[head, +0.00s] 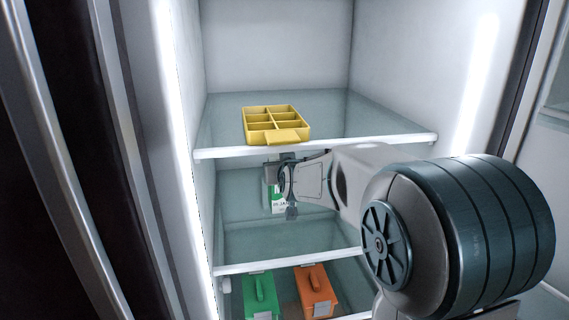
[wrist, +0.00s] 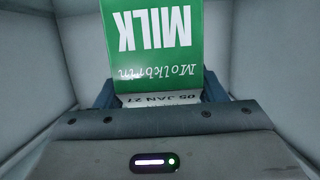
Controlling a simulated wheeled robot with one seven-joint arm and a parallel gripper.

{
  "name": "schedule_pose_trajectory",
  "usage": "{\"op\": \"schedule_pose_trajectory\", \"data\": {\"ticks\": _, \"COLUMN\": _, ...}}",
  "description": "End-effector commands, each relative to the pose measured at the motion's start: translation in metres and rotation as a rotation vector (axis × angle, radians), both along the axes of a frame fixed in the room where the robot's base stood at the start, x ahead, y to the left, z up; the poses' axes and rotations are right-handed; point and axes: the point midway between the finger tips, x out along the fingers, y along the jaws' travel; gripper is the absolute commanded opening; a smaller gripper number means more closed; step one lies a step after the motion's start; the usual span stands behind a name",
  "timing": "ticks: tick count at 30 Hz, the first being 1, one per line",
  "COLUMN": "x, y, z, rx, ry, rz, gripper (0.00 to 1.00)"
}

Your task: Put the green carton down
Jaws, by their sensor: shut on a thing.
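The green and white milk carton (wrist: 155,45) fills the top middle of the wrist view, its "MILK" lettering upside down there. In the head view a small part of the carton (head: 278,199) shows below the upper shelf. My gripper (wrist: 158,98) is shut on the carton, a finger on each side of it. In the head view my gripper (head: 285,188) reaches in between the upper shelf and the lower shelf. The carton's base is partly hidden, and I cannot tell whether it touches the lower shelf.
A yellow divided tray (head: 275,124) sits on the upper glass shelf (head: 370,120), just above my gripper. The lower glass shelf (head: 290,243) looks bare in front. Below it are a green box (head: 260,292) and an orange box (head: 315,288) with handles. The fridge's left wall is close.

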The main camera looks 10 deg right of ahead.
Motion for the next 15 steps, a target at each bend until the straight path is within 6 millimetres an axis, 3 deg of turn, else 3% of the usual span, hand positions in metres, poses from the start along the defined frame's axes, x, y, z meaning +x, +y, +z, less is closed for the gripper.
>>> {"op": "schedule_pose_trajectory", "data": {"ticks": 10, "x": -0.0002, "y": -0.0087, "z": -0.0059, "rx": 0.0, "ry": -0.003, "rz": -0.014, "gripper": 0.0}}
{"op": "schedule_pose_trajectory", "data": {"ticks": 11, "x": -0.0005, "y": -0.0084, "z": -0.007, "rx": 0.0, "ry": 0.001, "rz": -0.013, "gripper": 0.69}}
{"op": "schedule_pose_trajectory", "data": {"ticks": 13, "x": -0.0006, "y": -0.0074, "z": -0.0062, "rx": 0.0, "ry": 0.001, "rz": -0.011, "gripper": 0.85}}
{"op": "schedule_pose_trajectory", "data": {"ticks": 15, "x": -0.0006, "y": -0.0065, "z": -0.006, "rx": 0.0, "ry": 0.001, "rz": -0.009, "gripper": 0.85}}
